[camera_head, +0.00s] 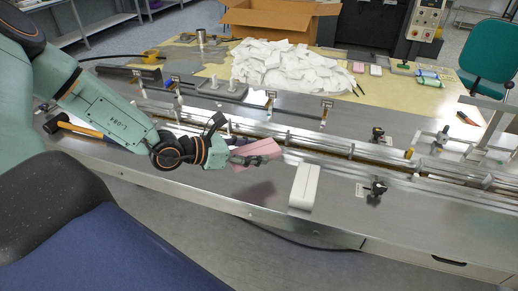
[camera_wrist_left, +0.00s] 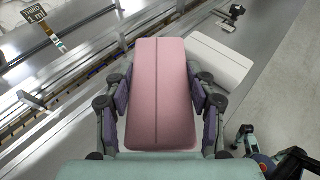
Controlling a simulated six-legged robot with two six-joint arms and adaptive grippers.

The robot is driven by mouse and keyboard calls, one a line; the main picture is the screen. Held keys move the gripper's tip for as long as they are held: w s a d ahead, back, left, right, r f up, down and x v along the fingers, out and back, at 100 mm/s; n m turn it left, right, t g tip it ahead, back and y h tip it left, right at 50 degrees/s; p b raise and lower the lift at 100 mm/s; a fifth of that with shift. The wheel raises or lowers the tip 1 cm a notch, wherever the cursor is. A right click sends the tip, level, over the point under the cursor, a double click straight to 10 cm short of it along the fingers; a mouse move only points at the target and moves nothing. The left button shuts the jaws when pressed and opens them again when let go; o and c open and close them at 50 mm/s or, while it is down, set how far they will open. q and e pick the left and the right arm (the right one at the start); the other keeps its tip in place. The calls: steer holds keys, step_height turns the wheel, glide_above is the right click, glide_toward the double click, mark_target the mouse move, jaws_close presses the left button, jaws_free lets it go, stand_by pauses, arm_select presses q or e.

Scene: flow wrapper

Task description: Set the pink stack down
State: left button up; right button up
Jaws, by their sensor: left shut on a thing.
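The pink stack (camera_head: 262,148) is a long pink block in my left gripper (camera_head: 237,154). In the left wrist view the pink stack (camera_wrist_left: 160,95) lies lengthwise between the two fingers of the left gripper (camera_wrist_left: 160,98), which press on its sides. In the head view it sits over the steel machine top (camera_head: 245,184), with a pinkish reflection or shadow below it. I cannot tell how large the gap beneath it is.
A white stack (camera_head: 304,186) lies on the steel top, right of the pink stack; it also shows in the left wrist view (camera_wrist_left: 220,60). A rail channel (camera_head: 330,158) runs behind. A hammer (camera_head: 75,127) lies at left. White packets (camera_head: 285,66) are heaped at the back.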

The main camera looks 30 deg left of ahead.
mark_target(253, 178)
arm_select(q)
steer(key=shift+a+f+b, duration=0.2)
steer(key=shift+f+b, duration=0.15)
steer(key=shift+f, duration=0.2)
steer(key=shift+a+f+b, duration=0.2)
steer(key=shift+f+b, duration=0.1)
steer(key=shift+f, duration=0.25)
steer(key=shift+s+d+f+b, duration=0.1)
steer(key=shift+d+f+b, duration=0.7)
steer(key=shift+f+b, duration=0.3)
steer(key=shift+a+f+b, duration=0.4)
steer(key=shift+f+b, duration=0.3)
steer(key=shift+a+f, duration=0.25)
steer(key=shift+f, duration=0.05)
steer(key=shift+d+r, duration=0.3)
steer(key=shift+d, duration=0.25)
steer(key=shift+a+f, duration=0.35)
steer(key=shift+a, duration=0.05)
steer(key=shift+b, duration=0.35)
steer(key=shift+d+f, duration=0.15)
steer(key=shift+d, duration=0.15)
steer(key=shift+a+f+b, duration=0.15)
steer(key=shift+f+b, duration=0.05)
steer(key=shift+b, duration=0.15)
steer(key=o, duration=0.7)
steer(key=shift+a, duration=0.1)
steer(key=o, duration=0.3)
steer(key=shift+d+r, duration=0.1)
steer(key=shift+d, duration=0.1)
steer(key=shift+o, duration=0.2)
